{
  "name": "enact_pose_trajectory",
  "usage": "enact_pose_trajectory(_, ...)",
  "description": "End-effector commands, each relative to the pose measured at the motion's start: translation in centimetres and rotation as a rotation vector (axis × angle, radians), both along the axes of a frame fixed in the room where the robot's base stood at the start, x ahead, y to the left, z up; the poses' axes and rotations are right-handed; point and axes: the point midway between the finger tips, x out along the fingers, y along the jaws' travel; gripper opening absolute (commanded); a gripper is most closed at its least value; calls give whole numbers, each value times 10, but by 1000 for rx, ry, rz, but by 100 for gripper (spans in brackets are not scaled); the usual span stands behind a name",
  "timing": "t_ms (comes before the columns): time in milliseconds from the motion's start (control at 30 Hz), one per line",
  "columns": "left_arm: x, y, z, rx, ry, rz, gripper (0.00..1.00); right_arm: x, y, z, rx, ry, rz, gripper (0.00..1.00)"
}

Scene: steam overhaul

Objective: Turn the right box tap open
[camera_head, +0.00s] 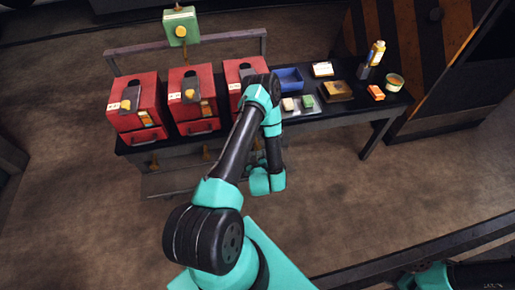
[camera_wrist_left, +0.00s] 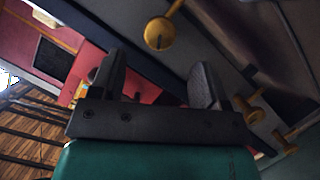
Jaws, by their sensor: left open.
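The right red box (camera_head: 236,70) stands on the bench, partly hidden by my left arm. Below the bench's front edge, a small yellow tap (camera_head: 258,144) shows beside my arm. In the left wrist view, a yellow tap (camera_wrist_left: 159,33) with a round end and a stem lies just ahead of my fingertips, roughly in line with the gap. My left gripper (camera_wrist_left: 157,70) is open with nothing between its two dark fingers. In the head view my left gripper (camera_head: 254,170) is low in front of the bench, its fingers mostly hidden. My right gripper is out of view.
Two more red boxes, middle (camera_head: 192,98) and left (camera_head: 137,104), stand beside it. Their yellow taps (camera_head: 206,153) (camera_head: 155,165) hang below the edge. A blue tray (camera_head: 289,79) and small items occupy the bench's right part. The floor in front is clear.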

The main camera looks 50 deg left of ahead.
Motion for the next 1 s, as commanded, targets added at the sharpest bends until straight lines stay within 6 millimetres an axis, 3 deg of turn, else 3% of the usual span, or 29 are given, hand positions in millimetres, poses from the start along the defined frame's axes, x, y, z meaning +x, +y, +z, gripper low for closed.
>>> enact_pose_trajectory(433,43,49,-23,2,-1,1,69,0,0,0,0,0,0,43)
enact_pose_trajectory(867,49,55,-26,1,0,-1,69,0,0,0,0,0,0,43)
enact_pose_trajectory(1000,49,55,-26,1,0,-1,56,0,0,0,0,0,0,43)
